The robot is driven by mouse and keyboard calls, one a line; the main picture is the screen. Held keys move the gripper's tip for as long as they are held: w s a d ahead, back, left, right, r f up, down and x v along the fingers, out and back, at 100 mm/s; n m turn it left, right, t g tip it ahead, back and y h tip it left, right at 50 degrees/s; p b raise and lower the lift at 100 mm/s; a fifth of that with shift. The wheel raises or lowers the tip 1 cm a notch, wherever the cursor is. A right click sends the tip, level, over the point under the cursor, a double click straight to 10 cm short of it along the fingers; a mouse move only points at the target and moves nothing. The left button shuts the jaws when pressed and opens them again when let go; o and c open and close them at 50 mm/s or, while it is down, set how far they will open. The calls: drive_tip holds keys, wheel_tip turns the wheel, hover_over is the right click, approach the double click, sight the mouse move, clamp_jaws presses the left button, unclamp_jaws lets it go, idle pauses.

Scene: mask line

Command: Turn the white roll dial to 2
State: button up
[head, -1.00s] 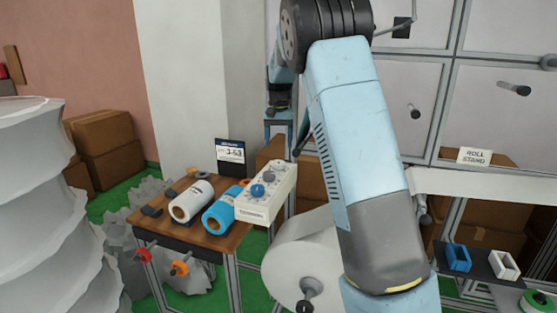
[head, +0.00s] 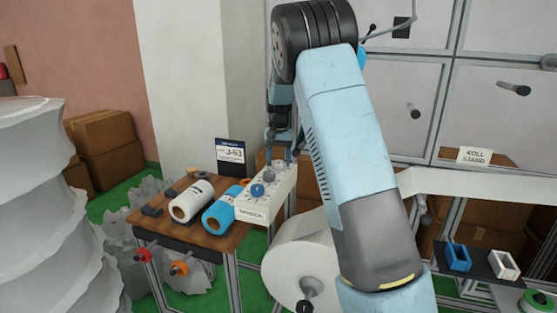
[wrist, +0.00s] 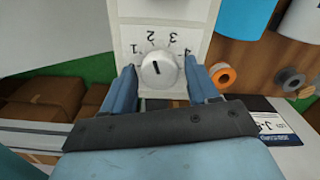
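The white roll dial (wrist: 158,70) is on the white control box in the wrist view, with the numbers 1 to 4 arced around its far side. Its dark pointer line leans up and slightly left, roughly toward the 2; the exact setting is hard to tell. My gripper (wrist: 162,76) is open, with one blue finger on each side of the dial; I cannot tell whether they touch it. In the head view, my gripper (head: 280,157) is over the far end of the control box (head: 256,213) and hides the white dial there. A blue dial (head: 257,190) shows at the near end.
The box is on a wooden table (head: 205,243) beside a blue roll (head: 222,210) and a white roll (head: 191,202). A sign (head: 230,152) stands behind. A large white roll (head: 300,255) is below right of the table.

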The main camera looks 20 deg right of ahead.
sight(279, 161)
drive_tip(key=c, duration=0.8)
drive_tip(key=shift+m, duration=0.4)
drive_tip(key=o, duration=1)
wheel_tip(279, 161, up, 14)
drive_tip(key=shift+f, duration=0.15)
